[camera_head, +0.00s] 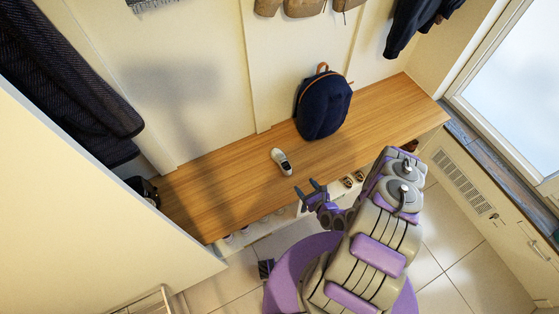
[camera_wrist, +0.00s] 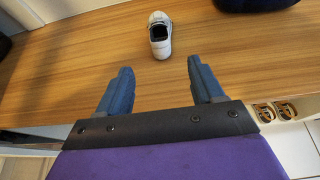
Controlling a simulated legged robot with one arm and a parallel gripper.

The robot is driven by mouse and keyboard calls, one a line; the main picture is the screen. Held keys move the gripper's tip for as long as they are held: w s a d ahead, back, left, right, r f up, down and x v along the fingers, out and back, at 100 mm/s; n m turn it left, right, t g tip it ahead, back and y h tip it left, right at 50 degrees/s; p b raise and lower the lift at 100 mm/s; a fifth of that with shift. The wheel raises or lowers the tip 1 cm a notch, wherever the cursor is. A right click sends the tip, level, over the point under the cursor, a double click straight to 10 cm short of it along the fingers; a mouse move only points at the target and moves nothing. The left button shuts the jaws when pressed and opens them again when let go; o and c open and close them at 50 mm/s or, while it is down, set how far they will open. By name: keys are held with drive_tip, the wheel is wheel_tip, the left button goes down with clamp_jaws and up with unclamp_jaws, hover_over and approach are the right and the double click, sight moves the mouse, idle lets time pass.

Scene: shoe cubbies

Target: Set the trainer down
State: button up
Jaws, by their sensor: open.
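A white trainer (camera_head: 281,161) with a dark opening rests upright on the wooden bench top (camera_head: 225,185). It also shows in the wrist view (camera_wrist: 160,36), near the top middle, apart from my fingers. My gripper (camera_head: 306,189) is at the front edge of the bench, a short way from the trainer. Its two blue fingers (camera_wrist: 160,84) are spread wide with only bare wood between them. Nothing is held.
A navy backpack (camera_head: 324,104) stands on the bench behind and right of the trainer. Shoes (camera_head: 353,180) sit in the cubbies below the front edge. Dark coats (camera_head: 70,85) hang at the left.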

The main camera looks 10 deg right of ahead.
sight(287, 169)
drive_tip(key=b+x, duration=0.4)
drive_tip(key=x, duration=1.3)
drive_tip(key=shift+b, duration=0.3)
drive_tip(key=shift+c, duration=0.3)
drive_tip(key=shift+d, duration=0.1)
drive_tip(key=c, duration=1.1)
drive_tip(key=shift+o, duration=0.2)
drive_tip(key=shift+r, duration=0.15)
